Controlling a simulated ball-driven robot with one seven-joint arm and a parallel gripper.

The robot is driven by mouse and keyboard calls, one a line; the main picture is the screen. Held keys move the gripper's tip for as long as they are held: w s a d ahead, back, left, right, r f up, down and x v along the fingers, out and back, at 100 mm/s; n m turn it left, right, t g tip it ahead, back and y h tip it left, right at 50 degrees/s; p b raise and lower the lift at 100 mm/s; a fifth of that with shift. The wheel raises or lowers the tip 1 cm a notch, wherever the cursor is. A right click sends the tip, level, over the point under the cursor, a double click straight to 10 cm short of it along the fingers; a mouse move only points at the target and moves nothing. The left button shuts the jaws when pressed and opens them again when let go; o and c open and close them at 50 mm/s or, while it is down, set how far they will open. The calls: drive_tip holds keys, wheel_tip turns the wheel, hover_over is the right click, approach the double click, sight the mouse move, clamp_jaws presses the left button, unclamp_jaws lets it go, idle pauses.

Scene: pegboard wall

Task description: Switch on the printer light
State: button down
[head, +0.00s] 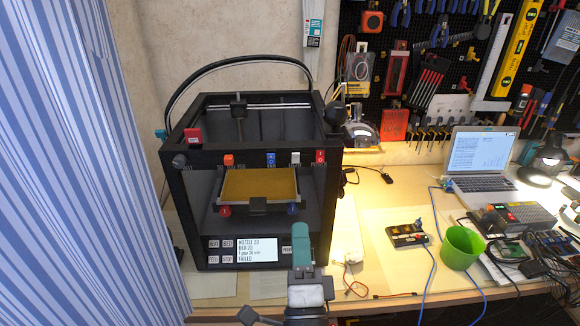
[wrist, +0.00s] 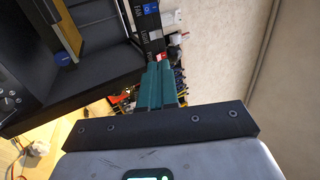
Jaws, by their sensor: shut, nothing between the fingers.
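The black 3D printer (head: 328,200) stands on the table with its front towards me. Along its upper front bar are an orange switch (head: 229,160), a blue switch (head: 271,158), a pale switch (head: 295,158) and a red switch (head: 320,156). The small label by the pale switch seems to read LIGHT; it also shows in the wrist view (wrist: 154,35). Whether that switch is on is too small to tell. My gripper (head: 300,227), with teal fingers, is shut and empty in front of the printer, below the switches. In the wrist view its fingertips (wrist: 158,68) point towards the switch bar, apart from it.
A lit display (head: 258,250) with buttons is low on the printer's front. A striped curtain (head: 90,150) hangs at left. To the right are a green cup (head: 461,246), a small switch box (head: 406,235), cables and a laptop (head: 478,160). A pegboard of tools is behind.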

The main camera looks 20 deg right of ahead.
sight(294, 155)
drive_tip(key=shift+w, duration=0.1)
drive_tip(key=p+x, duration=0.3)
drive_tip(key=x, duration=1.1)
